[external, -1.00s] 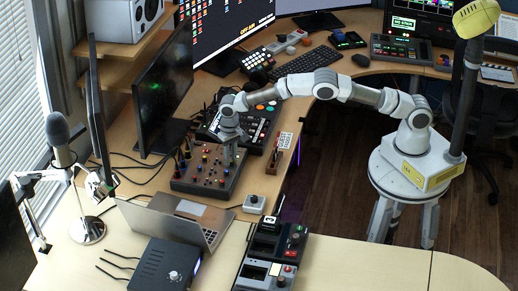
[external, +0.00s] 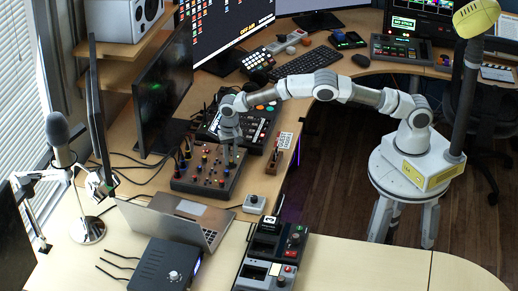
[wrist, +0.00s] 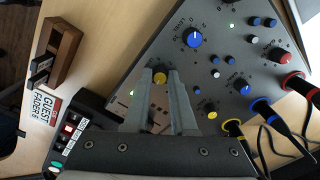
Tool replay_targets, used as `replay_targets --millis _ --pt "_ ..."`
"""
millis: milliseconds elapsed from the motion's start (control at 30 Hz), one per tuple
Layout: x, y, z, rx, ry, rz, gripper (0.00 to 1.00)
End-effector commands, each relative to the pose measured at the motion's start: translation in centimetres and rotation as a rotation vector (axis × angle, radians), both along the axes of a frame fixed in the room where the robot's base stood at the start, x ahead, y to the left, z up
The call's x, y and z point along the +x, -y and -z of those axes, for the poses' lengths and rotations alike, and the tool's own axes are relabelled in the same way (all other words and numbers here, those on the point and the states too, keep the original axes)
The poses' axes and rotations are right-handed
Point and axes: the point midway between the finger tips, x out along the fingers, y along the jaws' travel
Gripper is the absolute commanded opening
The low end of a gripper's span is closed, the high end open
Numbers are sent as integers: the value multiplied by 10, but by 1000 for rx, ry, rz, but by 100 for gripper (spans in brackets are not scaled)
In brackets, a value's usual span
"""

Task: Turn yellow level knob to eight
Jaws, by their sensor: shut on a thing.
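The yellow level knob (wrist: 160,78) sits on a dark grey control panel (wrist: 225,68) in the wrist view. My gripper (wrist: 160,76) points down at the panel, its two fingertips on either side of this knob and shut on it. The fingers hide part of the panel around the knob, and I cannot read its scale or pointer. In the external view my gripper (external: 231,158) is over the right part of the panel (external: 192,186); the knob is too small to make out there.
A larger blue knob (wrist: 193,37) and a small yellow knob (wrist: 212,115) are near the fingers. Cables with coloured plugs (wrist: 262,108) stand at the panel's right. A wooden holder (wrist: 63,48) and a "Guest Fader" label (wrist: 45,115) lie left. A laptop (external: 176,221) is in front.

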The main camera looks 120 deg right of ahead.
Motion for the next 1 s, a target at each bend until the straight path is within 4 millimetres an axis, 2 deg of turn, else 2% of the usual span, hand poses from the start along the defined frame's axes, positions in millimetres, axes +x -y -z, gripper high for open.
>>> replay_targets --millis 100,133,300,667,833,1000 --pt "0 0 -1 1 1 -1 0" --pt "1 0 -1 1 1 -1 26" --pt "0 0 0 1 1 -2 55" --pt "1 0 -5 0 2 -2 55" --pt "1 0 -30 -2 4 -1 55" --pt "1 0 -72 -3 4 -2 55"
